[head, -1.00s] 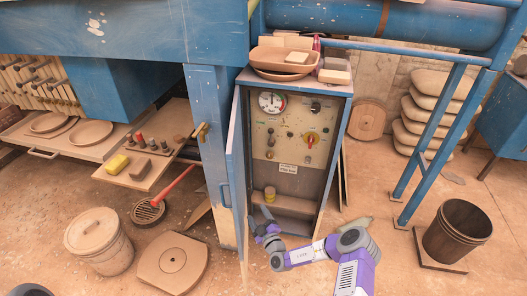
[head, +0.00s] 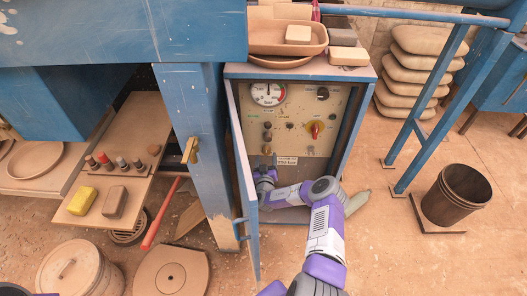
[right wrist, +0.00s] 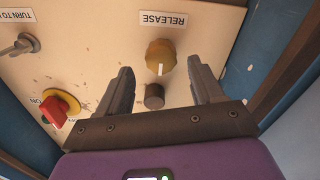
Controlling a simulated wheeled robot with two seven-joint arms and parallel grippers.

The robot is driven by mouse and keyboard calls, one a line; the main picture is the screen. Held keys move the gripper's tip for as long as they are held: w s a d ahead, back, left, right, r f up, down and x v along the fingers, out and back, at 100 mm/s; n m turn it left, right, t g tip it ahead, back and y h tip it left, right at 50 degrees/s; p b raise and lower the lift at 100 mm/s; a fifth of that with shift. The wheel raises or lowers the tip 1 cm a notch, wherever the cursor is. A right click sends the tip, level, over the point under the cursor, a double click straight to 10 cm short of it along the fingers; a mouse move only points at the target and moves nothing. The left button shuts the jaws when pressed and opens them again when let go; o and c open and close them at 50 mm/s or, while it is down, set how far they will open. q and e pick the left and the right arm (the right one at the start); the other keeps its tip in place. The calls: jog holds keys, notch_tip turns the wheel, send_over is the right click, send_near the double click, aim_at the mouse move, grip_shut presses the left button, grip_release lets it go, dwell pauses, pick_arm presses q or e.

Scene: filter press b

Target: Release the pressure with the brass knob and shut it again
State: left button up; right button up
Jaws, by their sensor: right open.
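The round brass knob (right wrist: 160,57) with a white pointer mark sits on the cream panel in the right wrist view, beside an upside-down RELEASE label (right wrist: 163,19). My right gripper (right wrist: 160,68) is open and empty, with one finger to each side of the knob and a visible gap on both sides. A dark round knob (right wrist: 154,97) also shows between the fingers. In the head view my right gripper (head: 265,172) is at the lower left of the panel (head: 335,107). The pressure gauge (head: 268,93) is above; its reading is too small to tell. My left gripper is out of view.
The red and yellow switch (head: 317,128) is to the right on the panel. The open cabinet door (head: 246,190) stands close to the left of my right arm. Trays and blocks lie on the cabinet top. A bucket (head: 457,197) stands on the floor at right.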

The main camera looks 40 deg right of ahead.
aim_at(266, 153)
jog(key=b+x, duration=0.1)
jog(key=x, duration=0.2)
jog(key=shift+w+d+f, duration=0.15)
jog(key=shift+w+d, duration=0.05)
jog(key=shift+w, duration=0.05)
jog(key=shift+w+d, duration=0.2)
jog(key=shift+w, duration=0.1)
jog(key=shift+c, duration=0.3)
jog(key=c, duration=1)
